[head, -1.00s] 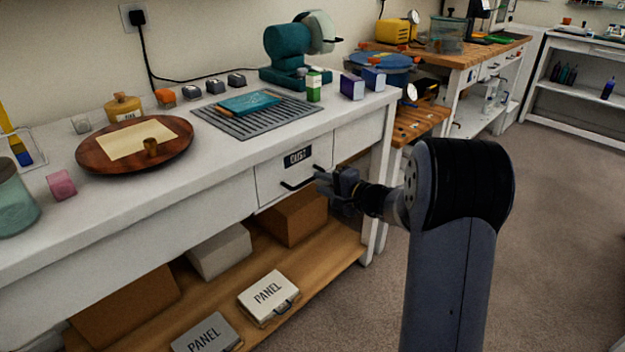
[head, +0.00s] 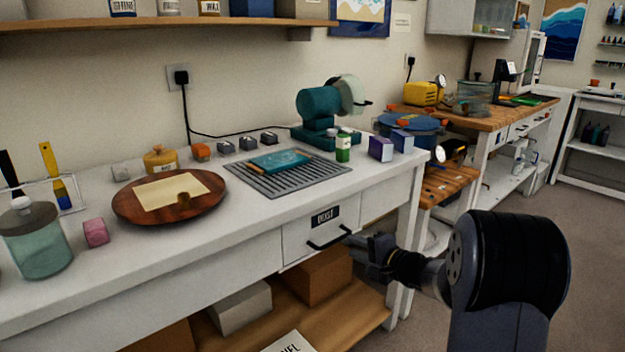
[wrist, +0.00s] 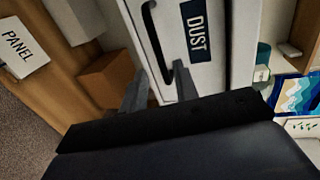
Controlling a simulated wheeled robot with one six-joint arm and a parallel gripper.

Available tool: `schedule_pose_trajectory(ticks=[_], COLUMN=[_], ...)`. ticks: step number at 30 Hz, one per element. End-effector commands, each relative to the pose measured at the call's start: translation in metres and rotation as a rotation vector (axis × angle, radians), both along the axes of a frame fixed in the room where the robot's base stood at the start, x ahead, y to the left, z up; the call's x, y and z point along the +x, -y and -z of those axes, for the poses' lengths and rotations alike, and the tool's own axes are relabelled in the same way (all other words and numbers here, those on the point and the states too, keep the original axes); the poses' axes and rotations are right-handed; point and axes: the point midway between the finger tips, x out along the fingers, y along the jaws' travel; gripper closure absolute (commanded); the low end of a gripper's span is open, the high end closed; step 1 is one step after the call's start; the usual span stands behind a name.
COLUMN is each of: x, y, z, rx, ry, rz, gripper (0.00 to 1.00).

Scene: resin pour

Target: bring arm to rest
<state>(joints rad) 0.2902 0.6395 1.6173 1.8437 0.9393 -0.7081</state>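My gripper (head: 358,245) is in front of the white drawer (head: 296,243) labelled DUST, close to the right end of its black handle (head: 327,239). In the wrist view, the two fingers of my gripper (wrist: 160,92) are spread apart with nothing held between them. The handle (wrist: 157,45) shows just beyond the fingertips, and the DUST label (wrist: 196,32) is beside it. I cannot tell whether a finger touches the handle. The drawer looks closed, its front about level with the bench face. My arm reaches in from the lower right of the head view.
The white bench (head: 255,215) carries a round wooden board (head: 125,207), a grey slatted mat (head: 325,172) and a teal machine (head: 318,103). Boxes (head: 322,275) stand on the shelf below. A wooden side bench (head: 450,180) is behind my gripper. Carpeted floor (head: 590,215) is open at right.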

Motion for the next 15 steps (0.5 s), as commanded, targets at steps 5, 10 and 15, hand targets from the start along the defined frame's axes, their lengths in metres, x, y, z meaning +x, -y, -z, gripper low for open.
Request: schedule_pose_trajectory(ticks=[5, 10, 15], x=[0.029, 0.055, 0.053], y=[-0.022, -0.042, -0.038], z=[0.009, 0.016, 0.013], rx=[0.0, 0.0, 0.0], ry=[0.0, -0.001, -0.004], rz=[-0.004, -0.003, 0.002], gripper=[0.71, 0.71, 0.71])
